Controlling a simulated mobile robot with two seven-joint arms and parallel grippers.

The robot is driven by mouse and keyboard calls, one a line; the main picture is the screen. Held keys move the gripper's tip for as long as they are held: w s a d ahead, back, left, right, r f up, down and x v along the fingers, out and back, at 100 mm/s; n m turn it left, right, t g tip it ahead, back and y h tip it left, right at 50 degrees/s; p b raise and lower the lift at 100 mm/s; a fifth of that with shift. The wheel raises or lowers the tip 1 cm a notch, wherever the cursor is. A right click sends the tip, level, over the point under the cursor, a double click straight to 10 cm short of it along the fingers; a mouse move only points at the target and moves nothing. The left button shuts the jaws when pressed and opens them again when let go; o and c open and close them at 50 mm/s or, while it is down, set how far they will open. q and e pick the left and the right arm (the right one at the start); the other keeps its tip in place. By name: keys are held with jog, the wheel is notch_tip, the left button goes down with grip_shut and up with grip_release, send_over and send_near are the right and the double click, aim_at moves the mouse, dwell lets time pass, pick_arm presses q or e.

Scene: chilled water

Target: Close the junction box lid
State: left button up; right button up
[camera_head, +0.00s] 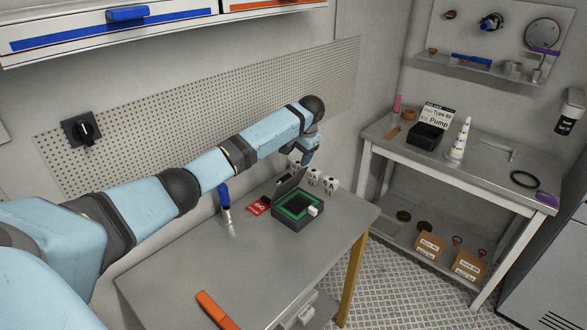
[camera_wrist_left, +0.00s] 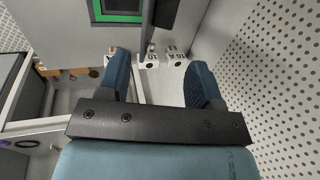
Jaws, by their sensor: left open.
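The junction box (camera_head: 312,222) is a dark grey box with a green-edged inside, standing on the near bench; part of its green edge shows at the top of the left wrist view (camera_wrist_left: 121,18). Its grey lid (camera_head: 291,184) stands up, tilted, along the box's far left side, so the box is open. My left gripper (camera_head: 308,160) is above and behind the lid, apart from it as far as I can tell. In the left wrist view its two blue fingers (camera_wrist_left: 158,80) are spread with nothing between them. My right gripper is not in view.
White blocks (camera_head: 330,184) stand behind the box. A red card (camera_head: 259,206), a blue-handled tool (camera_head: 225,200) and an orange object (camera_head: 216,310) are on the bench (camera_head: 180,270). A pegboard wall (camera_head: 200,105) rises behind. A second table (camera_head: 490,170) stands right.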

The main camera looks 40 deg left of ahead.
pick_arm(q)
jog(key=shift+v, duration=1.6)
jog(key=shift+d, duration=0.1)
